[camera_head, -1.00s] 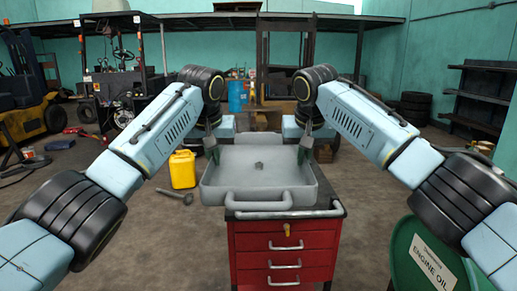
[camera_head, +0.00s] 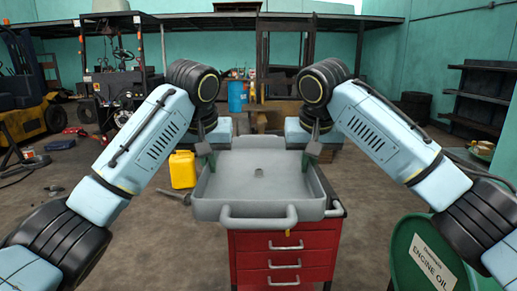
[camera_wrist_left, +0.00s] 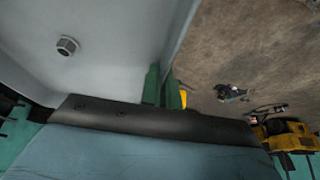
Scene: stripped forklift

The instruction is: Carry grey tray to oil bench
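The grey tray (camera_head: 236,208) is in the middle of the head view, level, above the red tool cart, overhanging its left side. A small metal nut (camera_head: 259,173) lies in the tray; it also shows in the left wrist view (camera_wrist_left: 67,46). My left gripper (camera_head: 207,158) is shut on the tray's left wall; its green fingers (camera_wrist_left: 162,88) straddle that wall in the wrist view. My right gripper (camera_head: 311,156) is at the right wall and appears shut on it. The tray hides most of the cart top. I cannot tell which thing is the oil bench.
The red tool cart (camera_head: 283,258) stands under the tray. A green engine oil drum (camera_head: 425,262) is close at the right. A yellow can (camera_head: 182,170) stands on the floor at left. A forklift (camera_head: 28,100) and dark shelves (camera_head: 478,100) stand further back. Floor at left front is mostly clear.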

